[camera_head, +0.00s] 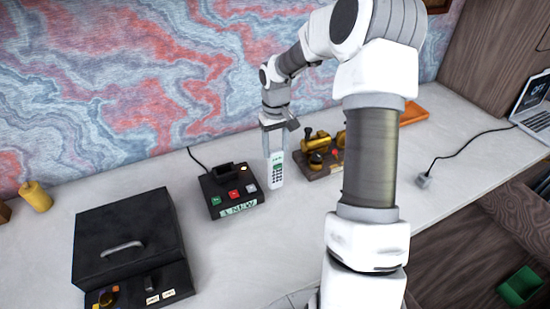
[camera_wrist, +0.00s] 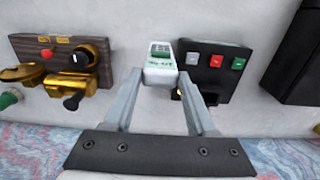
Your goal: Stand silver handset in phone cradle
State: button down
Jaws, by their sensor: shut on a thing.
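The silver handset (camera_head: 276,170) is pale with a dark keypad and a green screen, and it is upright. My gripper (camera_head: 275,141) is shut on its upper end, just right of the phone cradle. In the wrist view the handset (camera_wrist: 160,62) sits between the fingertips of my gripper (camera_wrist: 160,82). The black phone cradle (camera_head: 232,193) has green, red and grey buttons and a slot at its back. The cradle also shows in the wrist view (camera_wrist: 212,82), close beside the handset. I cannot tell whether the handset's lower end touches the desk.
A wooden board with brass parts (camera_head: 318,170) stands right of the handset. A large black box with a handle (camera_head: 125,235) is at the front left. A yellow bottle (camera_head: 36,197) is at the far left. The pale desk (camera_head: 240,270) is clear in front of the cradle.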

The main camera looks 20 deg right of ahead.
aim_at(276, 158)
jog(key=shift+f, duration=2)
jog(key=shift+f, duration=0.2)
jog(key=shift+c, duration=1)
grip_release()
jog(key=shift+r, duration=0.15)
